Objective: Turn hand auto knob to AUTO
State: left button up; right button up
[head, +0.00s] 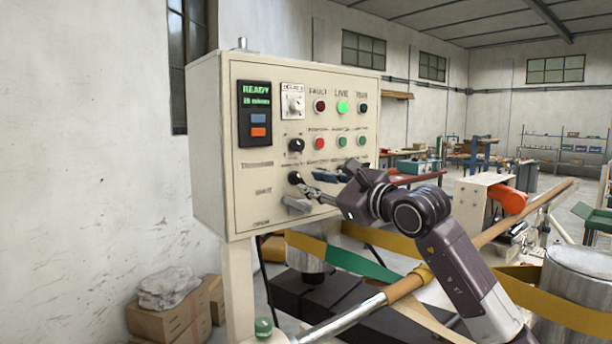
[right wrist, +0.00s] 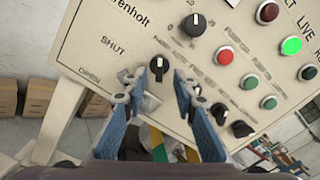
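The cream control panel (head: 240,190) stands on a post. A black knob (head: 295,178), low on its left half, is close to my right gripper (head: 310,190). In the right wrist view this knob (right wrist: 158,65) has a white pointer line aimed up in the picture. The lettering by it is too small to read surely. My right gripper (right wrist: 160,85) is open, with its blue fingers and grey tips on either side of the knob. I cannot tell whether the tips touch it or the panel. My left gripper is not in view.
Another black knob (right wrist: 195,24) sits above this one. Red and green buttons and lamps, including the lit green lamp (head: 342,107), fill the right half. A display (head: 255,113) reads READY. Cardboard boxes (head: 165,318) lie on the floor below left.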

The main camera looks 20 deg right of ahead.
aim_at(301, 180)
jog(key=shift+p+x, duration=0.5)
jog(key=shift+x, duration=1.15)
jog(key=shift+c, duration=0.2)
grip_shut()
